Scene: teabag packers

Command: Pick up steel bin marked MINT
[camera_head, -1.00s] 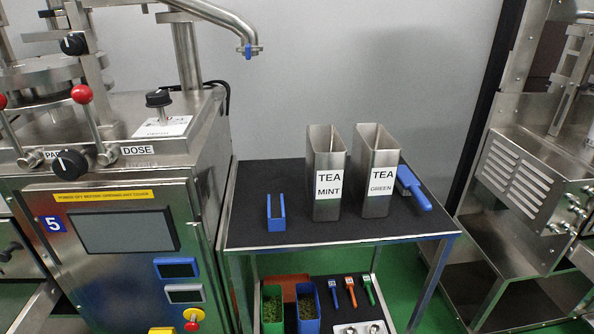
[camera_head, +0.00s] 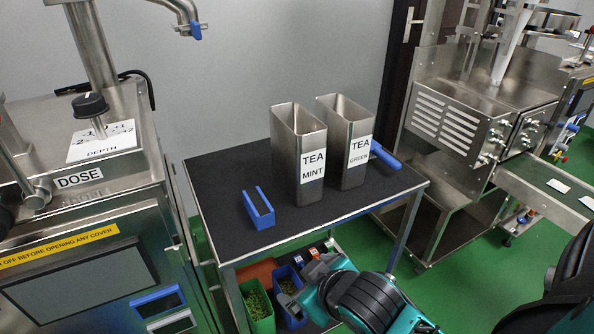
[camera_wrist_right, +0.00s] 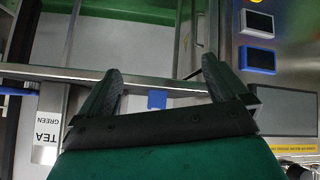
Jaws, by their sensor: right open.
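The steel bin marked TEA MINT (camera_head: 293,122) stands upright on the dark tabletop of a small table (camera_head: 232,170), its label facing me. The similar TEA GREEN bin (camera_head: 338,112) stands close on its right. My right gripper (camera_head: 292,300) is in front of and below the table's front edge, apart from both bins. In the right wrist view its two fingers (camera_wrist_right: 160,88) are spread with nothing between them. The TEA GREEN label (camera_wrist_right: 47,128) shows there at the left; I cannot make out the MINT bin in that view. My left gripper is not in view.
A blue U-shaped holder (camera_head: 259,208) stands left of the MINT bin. A blue-handled tool (camera_head: 385,156) lies behind the GREEN bin. A green tub (camera_head: 257,308) sits on the lower shelf. Steel machines (camera_head: 75,230) flank the table.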

